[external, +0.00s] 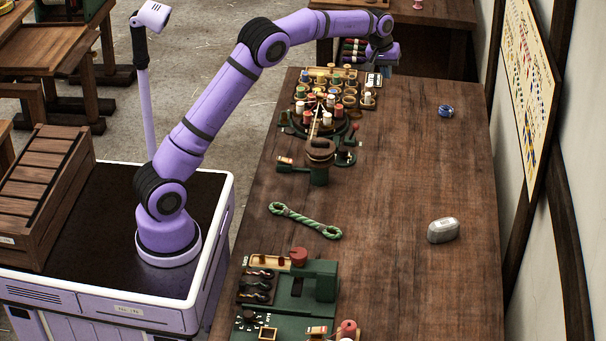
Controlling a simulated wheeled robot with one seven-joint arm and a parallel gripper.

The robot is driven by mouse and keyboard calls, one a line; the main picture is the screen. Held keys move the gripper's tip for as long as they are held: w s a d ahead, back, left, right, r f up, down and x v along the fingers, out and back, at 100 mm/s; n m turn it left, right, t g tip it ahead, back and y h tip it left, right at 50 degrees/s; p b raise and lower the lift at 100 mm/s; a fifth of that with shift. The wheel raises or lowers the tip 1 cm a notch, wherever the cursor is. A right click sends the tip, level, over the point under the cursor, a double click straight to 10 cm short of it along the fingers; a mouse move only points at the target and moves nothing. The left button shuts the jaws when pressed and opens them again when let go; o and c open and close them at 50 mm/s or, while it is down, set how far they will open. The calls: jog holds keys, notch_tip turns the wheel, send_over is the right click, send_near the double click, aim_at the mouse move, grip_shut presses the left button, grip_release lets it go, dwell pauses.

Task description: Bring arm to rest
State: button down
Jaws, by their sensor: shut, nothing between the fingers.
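My purple arm rises from the base at lower left, bends at a high elbow and stretches right to the far end of the long wooden table (400,190). My gripper (381,60) is small in the external view, over the table's far end, just behind the spool rack. It is shut with nothing in it. Its fingertips are hard to make out.
A rack of coloured spools (335,90) and a green winding device (318,160) stand below the arm. The table's right side is mostly clear.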

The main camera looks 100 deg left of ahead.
jog(key=s+d+r+m, duration=0.1)
jog(key=d+r+m, duration=0.1)
jog(key=d+r, duration=0.5)
jog(key=s+d+r+m, duration=0.2)
jog(key=d+r, duration=0.2)
jog(key=d, duration=0.7)
jog(key=s+d+r+m+t, duration=0.15)
jog(key=s+d, duration=0.25)
jog(key=d, duration=0.4)
jog(key=s+d+r+m, duration=0.2)
jog(key=s+d+r, duration=0.15)
jog(key=d, duration=0.55)
jog(key=s+d+f+m, duration=0.4)
jog(key=s+d, duration=0.4)
jog(key=s, duration=0.4)
jog(key=s+d+f+m+t+h, duration=0.1)
jog(key=s+d+f+m, duration=0.3)
jog(key=s+d, duration=0.5)
jog(key=s, duration=0.4)
jog(key=shift+s+d+f, duration=0.15)
jog(key=shift+d+f, duration=0.15)
jog(key=shift+f, duration=0.05)
jog(key=shift+t, duration=0.25)
